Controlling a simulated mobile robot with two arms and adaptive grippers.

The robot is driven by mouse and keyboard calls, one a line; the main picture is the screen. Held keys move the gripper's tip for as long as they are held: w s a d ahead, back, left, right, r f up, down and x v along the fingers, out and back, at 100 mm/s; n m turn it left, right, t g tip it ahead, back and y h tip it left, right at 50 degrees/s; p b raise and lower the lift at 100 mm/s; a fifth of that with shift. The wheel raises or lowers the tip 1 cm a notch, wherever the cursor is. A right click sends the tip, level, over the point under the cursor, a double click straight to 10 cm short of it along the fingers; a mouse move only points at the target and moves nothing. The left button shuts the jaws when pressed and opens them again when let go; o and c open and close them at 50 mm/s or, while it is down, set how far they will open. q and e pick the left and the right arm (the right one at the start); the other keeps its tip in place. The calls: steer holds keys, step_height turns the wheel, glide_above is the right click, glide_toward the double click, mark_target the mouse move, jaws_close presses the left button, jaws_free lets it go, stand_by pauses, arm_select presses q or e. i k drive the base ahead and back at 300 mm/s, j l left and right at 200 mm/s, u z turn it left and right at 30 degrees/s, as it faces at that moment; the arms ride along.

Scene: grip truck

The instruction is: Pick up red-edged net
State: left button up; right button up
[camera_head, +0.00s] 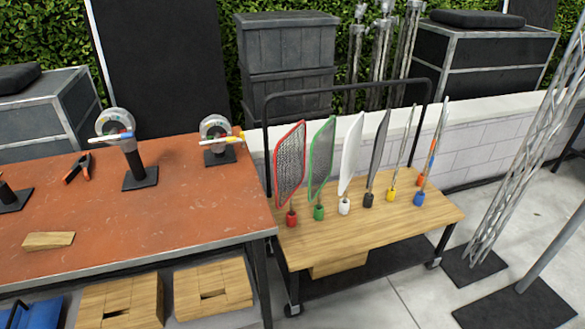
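The red-edged net (290,165) stands upright in a red holder (291,217) at the left end of a row on the wooden top of a wheeled cart (360,245). It has a red rim and grey mesh. To its right is a green-edged net (321,158), then a white panel (351,152) and a dark grey one (377,150), each in its own coloured holder. Thinner items stand in yellow and blue holders at the right. Neither of my grippers is in view.
A reddish-brown worktable (110,220) stands left of the cart, with tape stands, an orange-handled clamp (77,168) and a wooden wedge (48,240). The cart's black rail (345,86) rises behind the nets. Metal truss stands (520,150) are at the right. The cart's front strip is clear.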

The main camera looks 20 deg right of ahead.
mark_target(290, 196)
steer(key=i+l+u, duration=0.1)
steer(key=l+u, duration=0.4)
steer(key=l, duration=0.2)
steer(key=l+u, duration=0.5)
steer(key=l, duration=0.25)
